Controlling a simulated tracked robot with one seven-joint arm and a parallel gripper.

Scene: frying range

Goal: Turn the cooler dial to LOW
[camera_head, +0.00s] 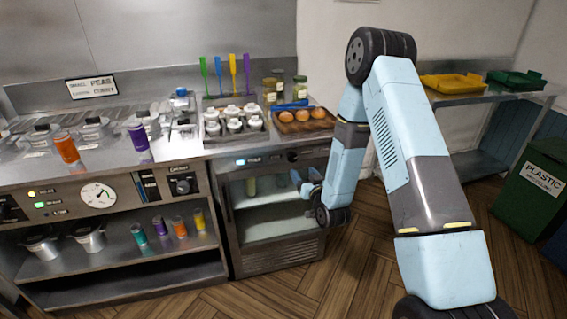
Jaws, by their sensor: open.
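The cooler (275,261) is a glass-fronted cabinet under the steel counter, with bottles dimly visible inside. Its top panel carries a lit blue display (241,162) and a dark round dial (292,156) at the right. The dial's pointer and LOW mark are too small to read. My gripper (303,184) is in front of the cooler's upper right part, below the dial and apart from it as far as I can tell. Its light-blue fingers are open, with nothing seen between them. My forearm hides the cooler's right edge.
Another knob (182,185) and a round gauge (98,195) are on the panel to the left. A green bin (532,185) stands right. Floor before the cooler is clear.

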